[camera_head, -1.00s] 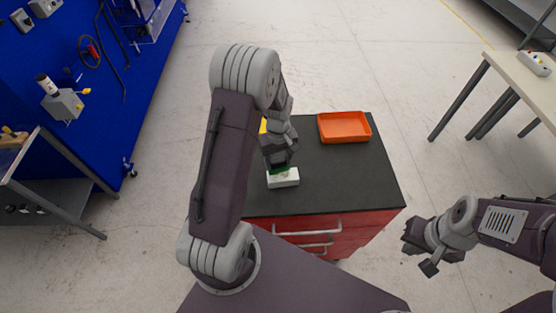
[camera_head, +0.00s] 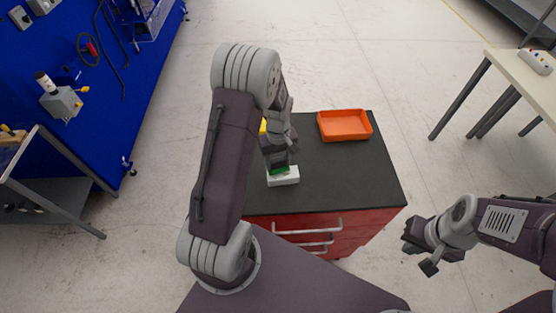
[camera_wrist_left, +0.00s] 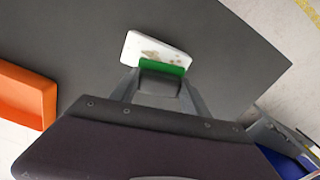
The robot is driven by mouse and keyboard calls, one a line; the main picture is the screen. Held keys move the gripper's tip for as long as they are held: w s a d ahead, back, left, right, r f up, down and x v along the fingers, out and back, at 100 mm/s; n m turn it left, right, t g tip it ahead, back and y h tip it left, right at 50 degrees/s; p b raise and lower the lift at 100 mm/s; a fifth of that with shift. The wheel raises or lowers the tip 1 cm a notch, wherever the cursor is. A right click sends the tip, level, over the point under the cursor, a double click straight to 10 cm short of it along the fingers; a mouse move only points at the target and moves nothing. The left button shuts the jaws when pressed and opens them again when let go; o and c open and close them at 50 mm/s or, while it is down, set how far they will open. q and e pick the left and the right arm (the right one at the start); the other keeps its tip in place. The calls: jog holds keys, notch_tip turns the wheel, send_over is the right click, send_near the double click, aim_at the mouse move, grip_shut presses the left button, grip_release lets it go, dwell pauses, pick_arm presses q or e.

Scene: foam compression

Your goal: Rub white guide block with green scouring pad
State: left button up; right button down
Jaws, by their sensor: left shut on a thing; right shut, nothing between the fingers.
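The white guide block (camera_head: 284,180) lies on the dark top of the red cabinet, below my left gripper. In the left wrist view the white block (camera_wrist_left: 146,49) shows brownish marks on its surface. My left gripper (camera_head: 279,163) is shut on the green scouring pad (camera_head: 279,170). The green pad (camera_wrist_left: 162,67) is at the block's edge in the left wrist view and appears to rest on it; most of the pad is hidden by the gripper. My right gripper (camera_head: 418,254) is shut and empty, off to the right of the cabinet above the floor.
An orange tray (camera_head: 344,136) stands at the back right of the cabinet top (camera_head: 345,180). The cabinet top right of the block is clear. A pale table (camera_head: 525,75) stands far right.

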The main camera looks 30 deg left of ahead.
pick_arm(q)
jog(key=shift+f, duration=0.35)
jog(key=shift+s+d+r, duration=0.1)
jog(key=shift+s+d, duration=0.55)
jog(key=shift+s, duration=0.2)
jog(key=shift+s+d+r, duration=0.1)
jog(key=shift+s+d, duration=0.5)
jog(key=shift+s, duration=0.2)
jog(key=shift+w+d+f, duration=0.2)
jog(key=shift+w+d, duration=0.3)
jog(key=shift+d, duration=0.1)
jog(key=shift+w+a+r, duration=0.1)
jog(key=shift+w+a, duration=0.1)
jog(key=shift+w, duration=0.05)
jog(key=shift+w+a+p, duration=0.25)
jog(key=shift+w+a, duration=0.3)
jog(key=shift+w, duration=0.15)
jog(key=shift+w+a+p, duration=0.2)
jog(key=shift+w+a, duration=0.3)
jog(key=shift+w, duration=0.2)
jog(key=shift+w+d, duration=0.35)
jog(key=shift+d, duration=0.3)
jog(key=shift+s+d, duration=0.6)
jog(key=shift+s, duration=0.25)
jog(key=shift+s+d, duration=0.6)
jog(key=shift+s, duration=0.2)
